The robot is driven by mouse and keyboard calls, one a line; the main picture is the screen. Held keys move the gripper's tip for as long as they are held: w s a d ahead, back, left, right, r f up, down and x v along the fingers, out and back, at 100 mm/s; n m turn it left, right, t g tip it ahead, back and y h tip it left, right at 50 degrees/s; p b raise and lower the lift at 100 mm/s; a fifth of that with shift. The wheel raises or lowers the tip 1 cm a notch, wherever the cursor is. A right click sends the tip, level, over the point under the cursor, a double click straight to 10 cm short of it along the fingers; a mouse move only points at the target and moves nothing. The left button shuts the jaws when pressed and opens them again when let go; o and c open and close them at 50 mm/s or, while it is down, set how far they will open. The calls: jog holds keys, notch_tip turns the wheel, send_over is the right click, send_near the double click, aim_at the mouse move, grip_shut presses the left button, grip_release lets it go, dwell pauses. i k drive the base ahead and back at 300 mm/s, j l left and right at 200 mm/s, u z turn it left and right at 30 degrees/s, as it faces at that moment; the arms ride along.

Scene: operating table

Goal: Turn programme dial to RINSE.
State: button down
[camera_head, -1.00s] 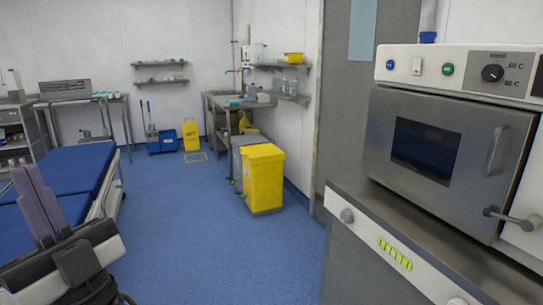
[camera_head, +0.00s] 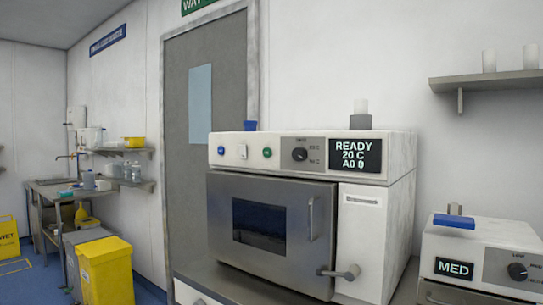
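The programme dial (camera_head: 299,154) is a small black knob on the white control panel of the steel-fronted machine. Small markings stand around it, too small to read fully; the word RINSE is not clearly legible. A black display (camera_head: 356,155) to its right reads READY, 20 C, A0 0. A blue button (camera_head: 221,150), a white switch (camera_head: 243,152) and a green button (camera_head: 267,152) sit left of the dial. The machine's door (camera_head: 270,225) is shut, with a bar handle and a lever at lower right. My gripper is not in view.
A second machine (camera_head: 470,255) marked MED, with its own black dial, stands at the right. A shelf (camera_head: 490,82) with white cups hangs above it. A yellow bin (camera_head: 105,272) and a sink bench (camera_head: 60,195) are at the left.

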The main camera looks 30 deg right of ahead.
aim_at(300, 154)
jog(key=i+z, duration=0.1)
jog(key=z, duration=0.6)
jog(key=i+j+z, duration=0.1)
jog(key=z, duration=0.25)
